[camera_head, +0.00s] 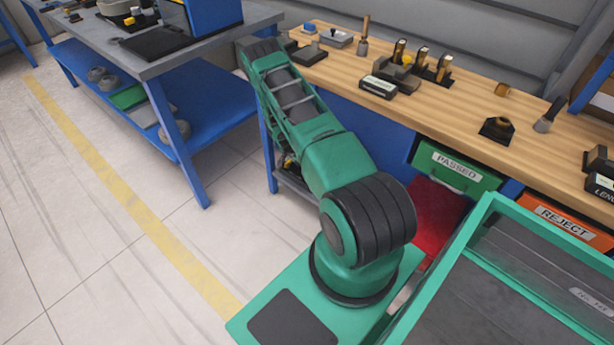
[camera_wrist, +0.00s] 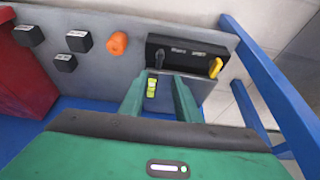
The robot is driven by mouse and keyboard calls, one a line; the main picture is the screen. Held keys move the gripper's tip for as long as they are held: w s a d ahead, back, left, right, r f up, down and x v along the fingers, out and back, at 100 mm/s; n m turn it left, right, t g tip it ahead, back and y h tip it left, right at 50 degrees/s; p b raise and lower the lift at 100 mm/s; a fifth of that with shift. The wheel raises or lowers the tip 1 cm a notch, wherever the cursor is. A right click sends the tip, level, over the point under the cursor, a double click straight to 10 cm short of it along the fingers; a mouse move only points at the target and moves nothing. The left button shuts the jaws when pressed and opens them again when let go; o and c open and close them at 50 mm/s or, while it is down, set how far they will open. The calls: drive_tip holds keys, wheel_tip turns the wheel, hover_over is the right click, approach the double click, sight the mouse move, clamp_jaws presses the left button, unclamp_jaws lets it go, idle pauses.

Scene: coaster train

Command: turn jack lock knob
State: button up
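In the wrist view, my gripper (camera_wrist: 160,78) has two green fingers, which stand apart with nothing held between them. Their tips are just below a black panel (camera_wrist: 190,54) with small labels. A yellow knob or lever (camera_wrist: 215,67) sits at the panel's right end, right of my right finger. A round orange knob (camera_wrist: 118,43) is on the grey face left of the panel. I cannot tell which is the jack lock knob. A small yellow-green piece (camera_wrist: 152,88) shows between the fingers. In the head view my arm reaches away toward the benches and my gripper is hidden.
Black labelled blocks (camera_wrist: 65,62) line the grey face, with a red box (camera_wrist: 22,90) at far left. A blue frame bar (camera_wrist: 258,75) runs close on the right. In the head view, a wooden bench (camera_head: 465,110) holds tools. Floor at left is clear.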

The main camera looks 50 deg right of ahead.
drive_tip(key=x, duration=1.1)
drive_tip(key=shift+s+f, duration=0.1)
drive_tip(key=shift+f, duration=0.05)
drive_tip(key=shift+a, duration=0.1)
clamp_jaws()
